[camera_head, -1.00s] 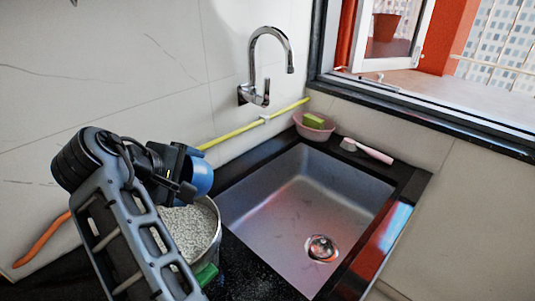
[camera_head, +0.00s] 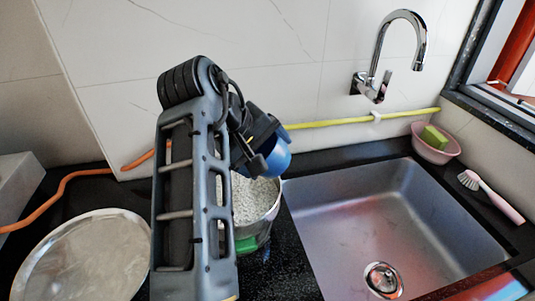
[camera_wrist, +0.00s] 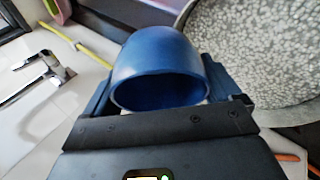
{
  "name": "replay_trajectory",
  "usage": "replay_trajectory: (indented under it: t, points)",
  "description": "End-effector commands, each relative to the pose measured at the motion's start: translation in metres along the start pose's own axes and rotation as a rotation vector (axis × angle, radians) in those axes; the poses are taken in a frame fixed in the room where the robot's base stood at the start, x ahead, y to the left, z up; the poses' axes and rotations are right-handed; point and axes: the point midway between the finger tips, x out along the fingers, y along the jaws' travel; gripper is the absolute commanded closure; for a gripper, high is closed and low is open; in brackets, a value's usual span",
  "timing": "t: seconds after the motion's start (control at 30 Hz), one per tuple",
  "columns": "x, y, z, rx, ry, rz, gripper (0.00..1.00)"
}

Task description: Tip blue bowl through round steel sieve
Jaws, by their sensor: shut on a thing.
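A flat, round steel piece (camera_head: 85,258) lies on the counter at the left. I cannot tell which of these is the sieve.
The steel sink (camera_head: 395,215) is at the right, with a tap (camera_head: 385,60) on the wall. A pink bowl with a green sponge (camera_head: 432,140) and a pink brush (camera_head: 490,195) lie at its edge. A green item (camera_head: 246,244) is at the vessel's side. An orange hose (camera_head: 75,175) runs along the wall.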

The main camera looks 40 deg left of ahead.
Motion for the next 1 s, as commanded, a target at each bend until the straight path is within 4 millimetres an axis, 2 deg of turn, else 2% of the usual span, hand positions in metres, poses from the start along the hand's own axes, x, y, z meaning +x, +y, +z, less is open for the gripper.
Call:
replay_trajectory:
  t: [0.23, 0.57, 1.0]
  points:
    - [-0.0085, 0.0085, -0.0004, -0.008, -0.012, 0.022, 0.44]
    - [-0.0029, 0.0049, 0.0024, -0.011, -0.018, 0.037, 0.44]
    - [-0.0008, 0.0037, 0.0009, 0.078, 0.082, -0.18, 0.44]
